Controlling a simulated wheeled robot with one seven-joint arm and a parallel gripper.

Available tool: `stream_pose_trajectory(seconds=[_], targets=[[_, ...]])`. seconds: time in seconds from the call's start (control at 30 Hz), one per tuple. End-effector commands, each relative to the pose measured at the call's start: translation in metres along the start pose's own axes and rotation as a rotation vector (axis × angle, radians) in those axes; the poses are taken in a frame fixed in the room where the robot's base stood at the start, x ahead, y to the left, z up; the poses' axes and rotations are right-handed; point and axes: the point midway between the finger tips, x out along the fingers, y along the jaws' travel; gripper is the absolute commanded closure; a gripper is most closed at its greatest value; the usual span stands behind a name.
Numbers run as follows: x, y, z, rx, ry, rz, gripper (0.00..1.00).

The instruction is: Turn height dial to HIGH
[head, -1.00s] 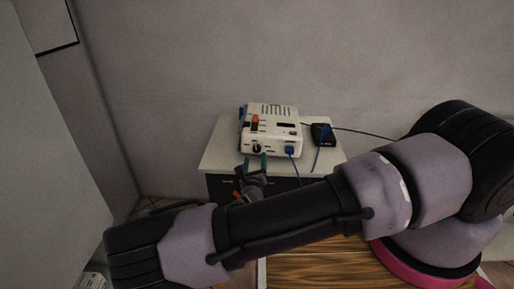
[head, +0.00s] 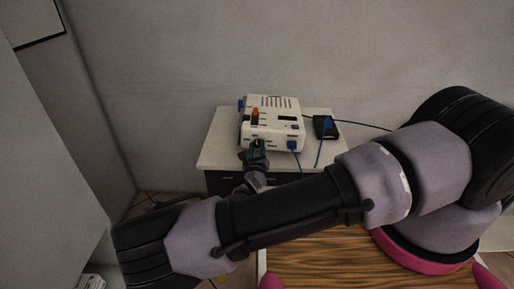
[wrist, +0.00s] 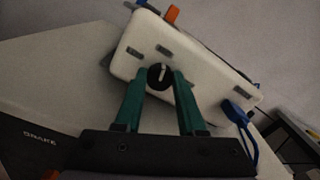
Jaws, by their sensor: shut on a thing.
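The height dial (wrist: 160,76) is a round black knob with a white pointer mark on the front face of a white box (wrist: 200,62). In the wrist view the pointer stands nearly upright. The green fingers of my gripper (wrist: 160,84) are on either side of the dial and shut on it. In the head view my gripper (head: 257,150) is at the front of the white box (head: 273,138), at its lower left, and hides most of the dial. The label lettering around the dial is too small to read.
The box stands on a white-topped cabinet (head: 218,152). An orange switch (head: 255,116) and a blue plug with a blue cable (head: 293,146) are on the box. A black adapter (head: 325,127) sits to its right. A wooden surface (head: 320,250) lies in front.

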Motion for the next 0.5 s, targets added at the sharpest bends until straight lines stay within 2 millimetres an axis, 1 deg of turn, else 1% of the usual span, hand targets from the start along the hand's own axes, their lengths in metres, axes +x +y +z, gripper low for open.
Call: stream_pose_trajectory(seconds=[0.27, 0.5], targets=[[-0.0001, 0.0004, 0.0000, 0.047, 0.001, 0.001, 1.00], [-0.0002, 0.0001, -0.0009, 0.193, 0.004, 0.000, 1.00]])
